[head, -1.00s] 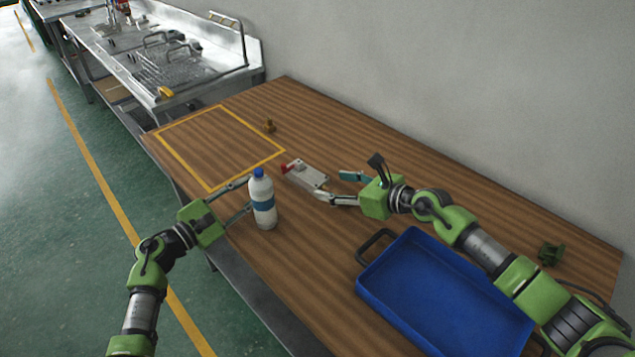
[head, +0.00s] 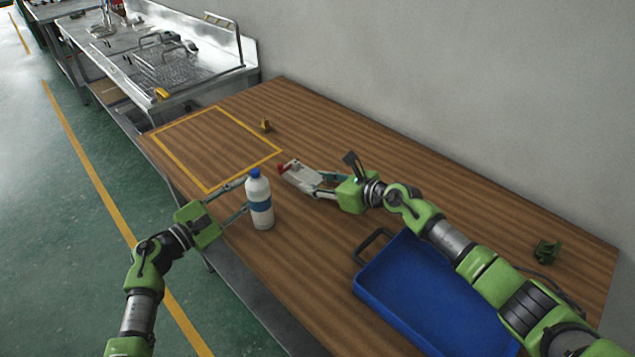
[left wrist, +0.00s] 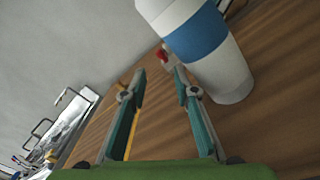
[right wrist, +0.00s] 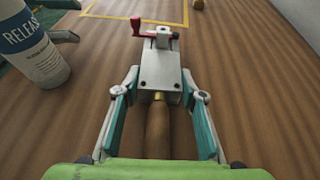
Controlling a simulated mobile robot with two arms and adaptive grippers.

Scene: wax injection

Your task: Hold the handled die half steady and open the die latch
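The die is a small grey metal block (right wrist: 161,68) with a red latch lever (right wrist: 137,25) at its far end and a brown handle (right wrist: 158,130) pointing toward my right wrist. In the head view it lies on the wooden table, its red latch (head: 281,168) toward the left. My right gripper (right wrist: 161,80) has one finger along each side of the block, with the handle between them; I cannot tell whether the fingers press on it. My left gripper (head: 246,193) is open and empty, left of the die, with its fingers close to the bottle.
A white bottle (head: 260,205) with a blue band stands between my left gripper and the die. A blue tray (head: 400,300) is at the front right.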

